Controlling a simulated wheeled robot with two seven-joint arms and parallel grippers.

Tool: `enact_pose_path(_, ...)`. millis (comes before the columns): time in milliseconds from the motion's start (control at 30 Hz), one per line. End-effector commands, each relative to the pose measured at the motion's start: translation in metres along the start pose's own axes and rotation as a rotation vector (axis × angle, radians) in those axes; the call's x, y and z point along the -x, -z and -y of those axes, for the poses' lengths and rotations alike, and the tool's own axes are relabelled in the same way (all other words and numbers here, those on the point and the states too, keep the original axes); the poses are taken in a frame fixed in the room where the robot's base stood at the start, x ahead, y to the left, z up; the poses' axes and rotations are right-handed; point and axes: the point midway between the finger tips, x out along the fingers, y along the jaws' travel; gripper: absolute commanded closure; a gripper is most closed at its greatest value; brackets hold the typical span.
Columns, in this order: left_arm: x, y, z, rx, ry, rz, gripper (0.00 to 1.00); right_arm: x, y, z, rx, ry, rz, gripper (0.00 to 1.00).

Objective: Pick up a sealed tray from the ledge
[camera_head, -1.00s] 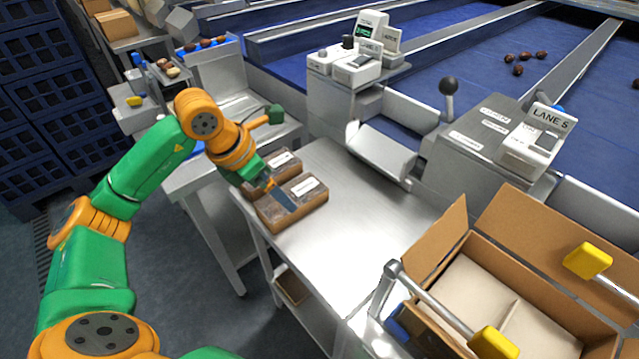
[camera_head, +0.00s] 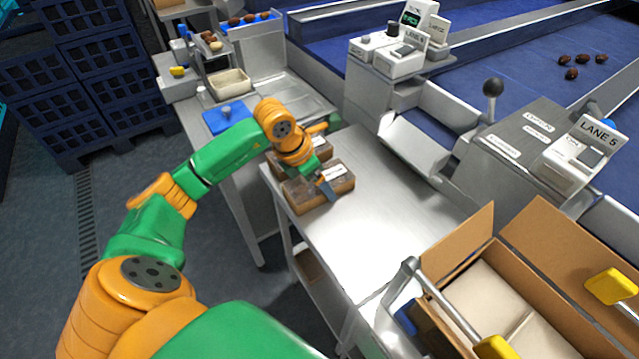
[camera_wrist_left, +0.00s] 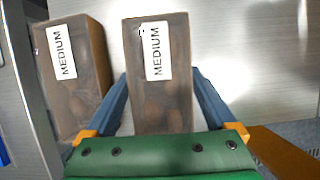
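Two brown sealed trays with white labels lie side by side on the steel ledge (camera_head: 385,225). The nearer tray (camera_head: 304,197) is in the middle of the left wrist view (camera_wrist_left: 160,95), its label reading MEDIUM. The other tray (camera_head: 275,165) is to its left there (camera_wrist_left: 82,85), also labelled MEDIUM. My left gripper (camera_head: 322,183) is over the nearer tray, its blue-grey fingers (camera_wrist_left: 160,78) on either side of it. The fingertips look flush with the tray's sides; whether they press on it I cannot tell. The tray appears to rest on the ledge. My right gripper is not in view.
An open cardboard carton (camera_head: 452,262) stands at the front right, with metal bars and yellow pads (camera_head: 612,286) by it. A grey control housing (camera_head: 515,135) and a chute (camera_head: 413,143) border the ledge. Its middle is bare. Blue crates (camera_head: 100,70) are stacked at the far left.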

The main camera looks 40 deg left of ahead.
Motion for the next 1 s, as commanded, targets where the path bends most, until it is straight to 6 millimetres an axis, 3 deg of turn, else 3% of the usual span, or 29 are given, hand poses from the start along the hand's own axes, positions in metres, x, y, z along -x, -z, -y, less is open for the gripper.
enact_pose_path(33,0.000,0.000,0.000,0.000,0.000,0.001,0.68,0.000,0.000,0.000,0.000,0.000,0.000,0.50)
enact_pose_path(67,0.000,0.000,0.000,0.000,0.000,0.001,0.75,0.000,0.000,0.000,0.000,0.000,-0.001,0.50)
enact_pose_path(333,0.003,-0.002,0.000,0.000,-0.001,0.003,0.75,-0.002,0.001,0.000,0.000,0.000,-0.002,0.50)
enact_pose_path(467,0.015,-0.007,-0.001,-0.001,-0.003,0.005,0.75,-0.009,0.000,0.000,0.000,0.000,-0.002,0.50)
enact_pose_path(533,0.028,-0.013,-0.001,-0.001,-0.004,0.009,0.75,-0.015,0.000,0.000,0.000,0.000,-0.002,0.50)
enact_pose_path(767,0.100,-0.003,0.037,-0.008,-0.007,0.010,0.75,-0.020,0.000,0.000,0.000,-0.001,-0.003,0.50)
enact_pose_path(833,0.111,0.010,0.053,-0.009,-0.009,0.006,0.75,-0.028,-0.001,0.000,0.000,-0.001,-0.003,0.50)
enact_pose_path(1000,0.143,0.029,0.085,-0.007,-0.007,0.004,0.75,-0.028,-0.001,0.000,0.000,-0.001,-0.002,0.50)
